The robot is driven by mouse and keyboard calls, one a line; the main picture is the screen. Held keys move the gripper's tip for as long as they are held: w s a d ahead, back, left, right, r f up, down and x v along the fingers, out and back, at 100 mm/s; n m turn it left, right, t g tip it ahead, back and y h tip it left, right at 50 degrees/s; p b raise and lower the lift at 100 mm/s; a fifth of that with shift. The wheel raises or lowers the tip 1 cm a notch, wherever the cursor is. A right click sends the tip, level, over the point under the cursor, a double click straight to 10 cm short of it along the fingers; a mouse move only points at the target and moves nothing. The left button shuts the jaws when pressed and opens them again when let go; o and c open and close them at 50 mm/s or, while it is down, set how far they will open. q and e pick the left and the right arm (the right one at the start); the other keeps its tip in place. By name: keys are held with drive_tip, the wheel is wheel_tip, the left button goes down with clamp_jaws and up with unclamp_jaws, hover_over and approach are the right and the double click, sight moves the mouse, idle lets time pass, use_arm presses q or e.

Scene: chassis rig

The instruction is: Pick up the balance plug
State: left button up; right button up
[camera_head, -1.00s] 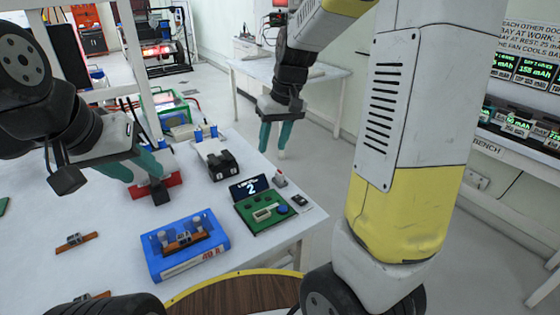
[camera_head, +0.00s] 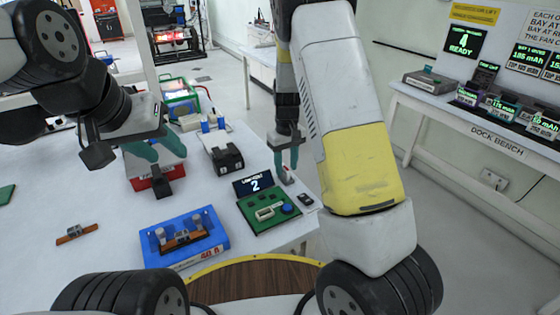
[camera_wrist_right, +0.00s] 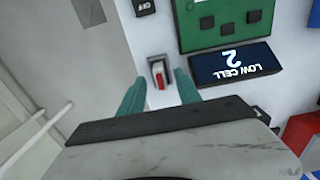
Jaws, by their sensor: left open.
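A small white piece with a red part, which looks like the balance plug (camera_wrist_right: 158,72), stands on the white table beside the "LOW CELL 2" display (camera_wrist_right: 233,63). In the head view the plug (camera_head: 288,180) is partly covered by my right fingers. My right gripper (camera_head: 286,165) points down over it. In the right wrist view my right gripper (camera_wrist_right: 159,77) is open, with one teal finger on each side of the plug. I cannot tell whether they touch it. My left gripper (camera_head: 168,157) is open and empty above a red stand (camera_head: 146,184) at the left.
A blue tray (camera_head: 215,240) and a black block (camera_head: 222,157) lie further left. The table's right edge is close.

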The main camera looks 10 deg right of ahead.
drive_tip(key=shift+f, duration=0.85)
clamp_jaws()
drive_tip(key=shift+r, duration=0.15)
